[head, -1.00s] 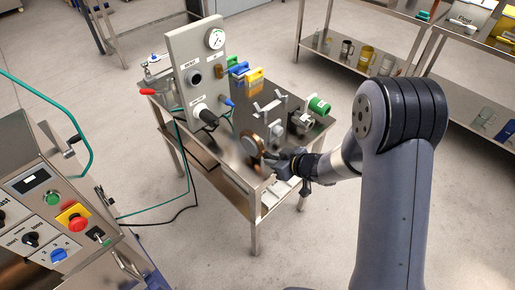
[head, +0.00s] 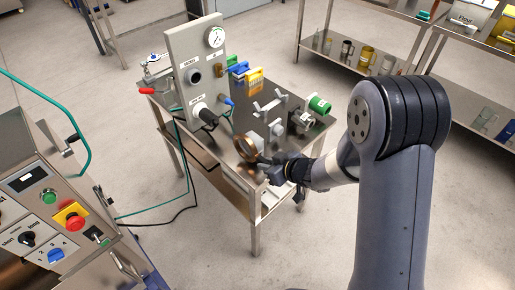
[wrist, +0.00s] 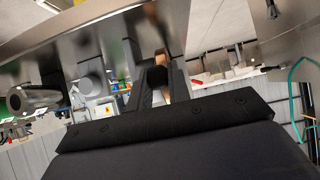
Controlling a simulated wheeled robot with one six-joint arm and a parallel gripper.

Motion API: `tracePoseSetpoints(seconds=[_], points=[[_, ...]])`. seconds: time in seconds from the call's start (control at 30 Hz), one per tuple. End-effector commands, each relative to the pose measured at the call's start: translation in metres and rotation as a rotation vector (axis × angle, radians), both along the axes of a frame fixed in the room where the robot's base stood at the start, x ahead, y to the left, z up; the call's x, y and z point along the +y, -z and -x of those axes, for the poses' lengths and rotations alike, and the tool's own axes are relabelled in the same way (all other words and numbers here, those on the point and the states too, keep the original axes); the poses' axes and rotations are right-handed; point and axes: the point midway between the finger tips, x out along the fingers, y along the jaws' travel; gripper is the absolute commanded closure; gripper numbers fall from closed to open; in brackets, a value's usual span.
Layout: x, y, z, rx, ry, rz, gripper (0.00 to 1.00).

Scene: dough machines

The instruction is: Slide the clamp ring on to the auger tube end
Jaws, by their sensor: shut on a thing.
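The clamp ring (head: 247,148), a copper-brown ring with an open middle, is held at the front edge of the steel table in the head view. My gripper (head: 265,160) is shut on its right side. In the wrist view, my gripper (wrist: 158,76) shows dark fingers with a strip of the brown clamp ring (wrist: 166,92) between them; most of the ring is hidden.
The steel table (head: 284,88) carries an upright panel (head: 196,60) with a gauge and ports, left of the ring. A wing-shaped metal part (head: 268,106) and small grey blocks stand close behind the ring. A control console (head: 55,215) is at lower left. Open floor lies in front.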

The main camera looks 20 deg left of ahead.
Motion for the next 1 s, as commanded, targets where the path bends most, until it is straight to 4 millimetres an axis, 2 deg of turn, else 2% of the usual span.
tracePoseSetpoints(seconds=[0.57,1.0], points=[[0.004,-0.001,0.009,-0.001,-0.001,-0.003,1.00],[0.020,0.001,0.047,-0.002,-0.004,-0.002,1.00]])
